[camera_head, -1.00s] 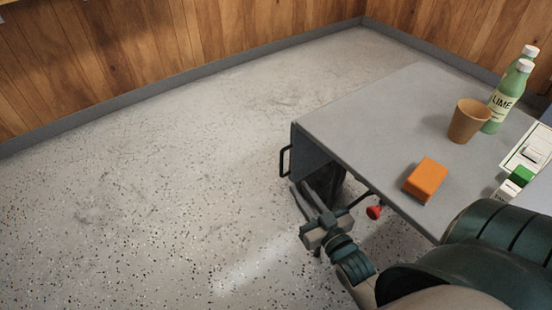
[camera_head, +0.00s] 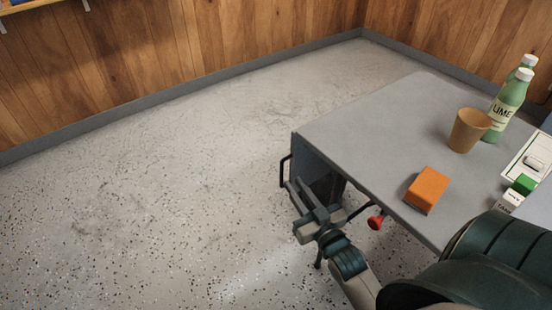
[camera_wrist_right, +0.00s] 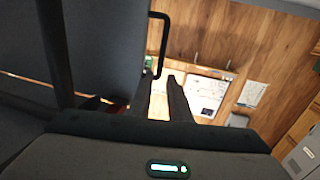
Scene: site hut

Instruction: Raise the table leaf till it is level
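The grey table (camera_head: 360,125) has its leaf (camera_head: 316,176) hanging down, folded, at its left end. A black bar handle (camera_head: 284,171) stands out from the leaf. The handle (camera_wrist_right: 165,40) and leaf (camera_wrist_right: 105,50) also show in the right wrist view. My right gripper (camera_head: 296,186) is open, its fingertips close to the lower end of the handle. In the wrist view the handle's end lies near the gap between the fingers (camera_wrist_right: 160,85); I cannot tell whether they touch it. A red knob (camera_head: 376,221) sits under the table edge. My left gripper is out of view.
The speckled floor (camera_head: 150,200) left of the table is clear. Wood-panelled walls (camera_head: 200,40) stand behind.

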